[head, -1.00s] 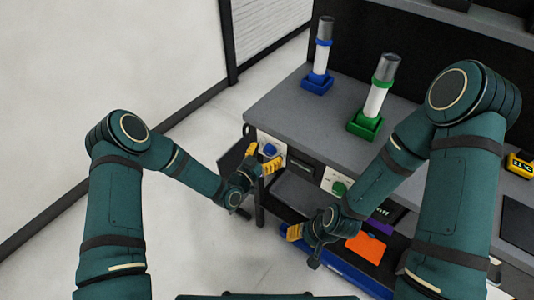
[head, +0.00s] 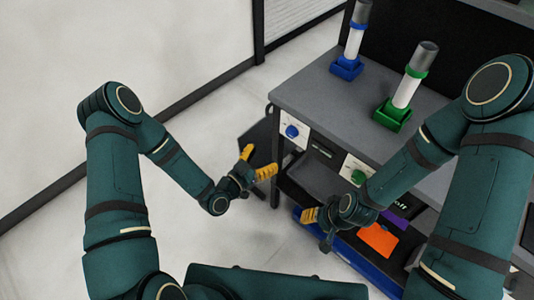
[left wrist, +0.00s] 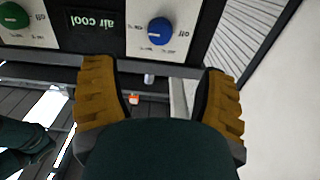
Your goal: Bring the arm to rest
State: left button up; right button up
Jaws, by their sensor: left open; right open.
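My left gripper (head: 257,164) has yellow fingers spread apart and is empty. It hangs over the floor, in front of the bench's left end and apart from it. In the left wrist view its two yellow fingers (left wrist: 157,92) are wide apart with nothing between them. My right gripper (head: 308,217) is near the bench's lower shelf; one yellow finger pad shows and no held object is visible. Both arms are bent and reach forward.
The grey bench (head: 320,88) carries a blue-based tube (head: 352,45) and a green-based tube (head: 407,90). Its front has a blue knob (head: 292,131) and a green knob (head: 358,177). An orange sheet (head: 379,240) lies on the lower shelf. Floor at left is clear.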

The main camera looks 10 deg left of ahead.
dwell(0.4)
pick_arm(q)
jog(key=s+a+f+n+g+y, duration=0.1)
jog(key=s+f+n+g+y, duration=0.2)
jog(key=s+g, duration=0.3)
jog(key=s+a+f+n+g+y, duration=0.1)
jog(key=s+f+n+g+y, duration=0.2)
jog(key=s+n+g, duration=0.3)
jog(key=s, duration=0.3)
jog(key=shift+s+a+f+g+y, duration=0.35)
jog(key=shift+f+g+y, duration=0.05)
